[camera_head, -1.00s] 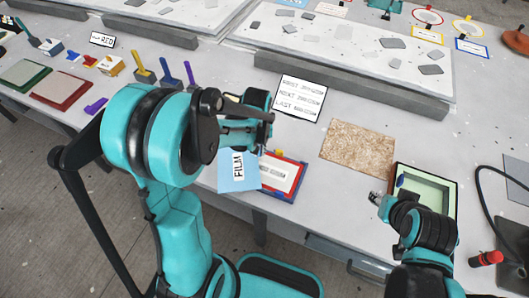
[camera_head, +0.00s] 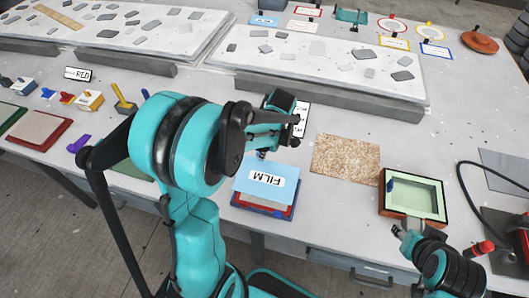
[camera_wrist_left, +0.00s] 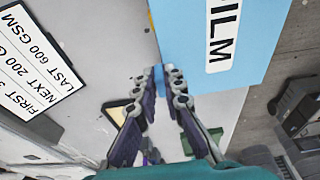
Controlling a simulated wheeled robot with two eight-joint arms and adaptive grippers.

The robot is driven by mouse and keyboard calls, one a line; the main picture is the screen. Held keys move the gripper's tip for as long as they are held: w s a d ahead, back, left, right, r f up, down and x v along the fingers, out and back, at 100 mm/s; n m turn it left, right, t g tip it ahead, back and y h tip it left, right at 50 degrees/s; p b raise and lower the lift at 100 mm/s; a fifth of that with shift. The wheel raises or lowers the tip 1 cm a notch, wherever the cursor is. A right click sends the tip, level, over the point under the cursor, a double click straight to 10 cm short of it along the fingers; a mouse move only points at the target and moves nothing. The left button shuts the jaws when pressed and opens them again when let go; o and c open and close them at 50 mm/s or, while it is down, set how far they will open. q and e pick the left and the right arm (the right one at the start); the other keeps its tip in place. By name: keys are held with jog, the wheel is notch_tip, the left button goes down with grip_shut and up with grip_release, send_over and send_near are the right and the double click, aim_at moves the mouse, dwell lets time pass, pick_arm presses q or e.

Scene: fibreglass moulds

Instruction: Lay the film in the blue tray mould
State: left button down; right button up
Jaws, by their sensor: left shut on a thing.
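The film (camera_head: 268,181) is a light-blue sheet with a white FILM label. In the head view it lies over a tray mould (camera_head: 262,210), whose blue and red edges show along the front. I cannot tell whether the film touches it all round. My left gripper (camera_head: 263,151) is shut on the film's far edge. The wrist view shows the fingertips (camera_wrist_left: 172,72) pinched together at the edge of the film (camera_wrist_left: 215,35). The film hides most of the mould. My right gripper (camera_head: 400,234) is at the lower right, apart from the film; its fingers are too small to read.
A tan fibre mat (camera_head: 346,160) lies right of the film. A green mould in a dark frame (camera_head: 413,216) stands further right, near my right gripper. A printed card (camera_head: 302,120) stands behind the left gripper. A raised slab (camera_head: 330,95) is at the back.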

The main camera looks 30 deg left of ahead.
pick_arm(q)
jog(key=shift+f, duration=0.1)
jog(key=b+x, duration=0.3)
jog(key=d+b+x, duration=0.1)
jog(key=b+x, duration=0.2)
jog(key=shift+f, duration=0.4)
jog(key=shift+f+b, duration=0.25)
jog(key=shift+b, duration=0.05)
dwell(0.9)
jog(key=shift+f+b, duration=0.55)
jog(key=shift+f, duration=0.1)
jog(key=c, duration=1.6)
grip_release()
jog(key=shift+o, duration=0.2)
